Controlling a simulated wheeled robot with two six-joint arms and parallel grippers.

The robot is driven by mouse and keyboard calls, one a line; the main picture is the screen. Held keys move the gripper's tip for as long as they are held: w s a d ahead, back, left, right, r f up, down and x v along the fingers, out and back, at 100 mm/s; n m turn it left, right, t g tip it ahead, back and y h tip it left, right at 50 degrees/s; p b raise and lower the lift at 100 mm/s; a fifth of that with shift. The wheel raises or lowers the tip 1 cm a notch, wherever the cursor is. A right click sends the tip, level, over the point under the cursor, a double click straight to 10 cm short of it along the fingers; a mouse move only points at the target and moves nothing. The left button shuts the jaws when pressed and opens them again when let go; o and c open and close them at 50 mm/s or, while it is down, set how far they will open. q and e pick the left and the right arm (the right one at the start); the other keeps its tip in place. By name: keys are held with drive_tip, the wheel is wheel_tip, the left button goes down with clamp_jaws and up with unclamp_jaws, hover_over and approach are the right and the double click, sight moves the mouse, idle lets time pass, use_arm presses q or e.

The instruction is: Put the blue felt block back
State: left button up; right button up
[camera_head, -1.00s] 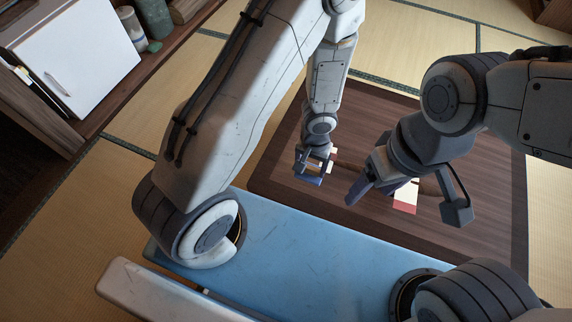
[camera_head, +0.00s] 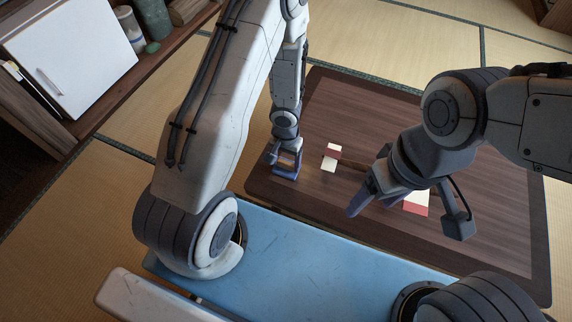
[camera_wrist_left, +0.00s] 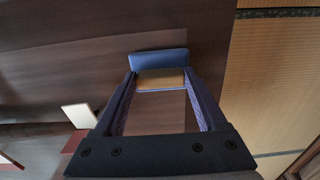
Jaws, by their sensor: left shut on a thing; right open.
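My left gripper (camera_head: 286,166) is over the left part of the dark wooden low table (camera_head: 480,240). In the left wrist view it is shut on the blue felt block (camera_wrist_left: 158,62), which has a blue face and a tan side and sits across the fingertips. In the head view the block is small and hard to tell from the bluish fingers. I cannot tell whether it touches the tabletop. My right gripper (camera_head: 407,222) is open over the table's middle, its fingers wide apart.
Another white-and-red piece (camera_head: 416,204) is partly hidden by my right gripper. A brown item (camera_head: 352,166) lies between them. Tatami surrounds the table.

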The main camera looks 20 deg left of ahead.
use_arm(q)
drive_tip(key=o, duration=1.4)
drive_tip(key=shift+r, duration=0.1)
